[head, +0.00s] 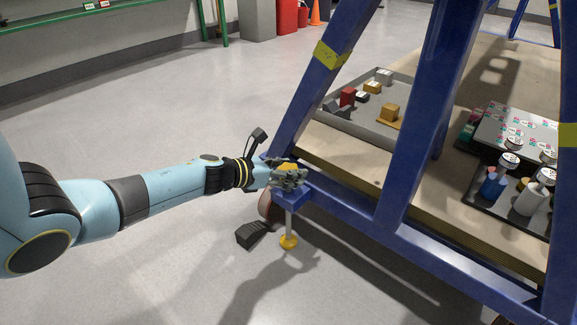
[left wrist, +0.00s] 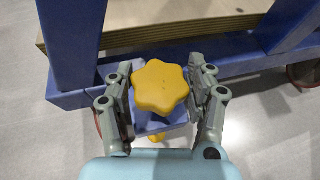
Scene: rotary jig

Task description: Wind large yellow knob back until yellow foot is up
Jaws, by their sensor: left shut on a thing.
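The large yellow knob (left wrist: 160,86) is star-shaped and sits on top of a blue bracket at the corner of the blue frame. My left gripper (left wrist: 161,88) has its two fingers on either side of the knob, shut on it. In the head view the left gripper (head: 290,175) covers most of the knob (head: 287,167). Below the bracket a grey rod runs down to the yellow foot (head: 288,242), close to the floor; I cannot tell whether it touches. A bit of yellow below the bracket also shows in the left wrist view. My right gripper is not in view.
The blue frame (head: 400,140) carries a wooden deck with a grey tray (head: 375,125) of small blocks and a dark tray of bottles (head: 510,185). A caster wheel (head: 268,206) and black pedal (head: 253,234) are beside the foot. Floor at left is clear.

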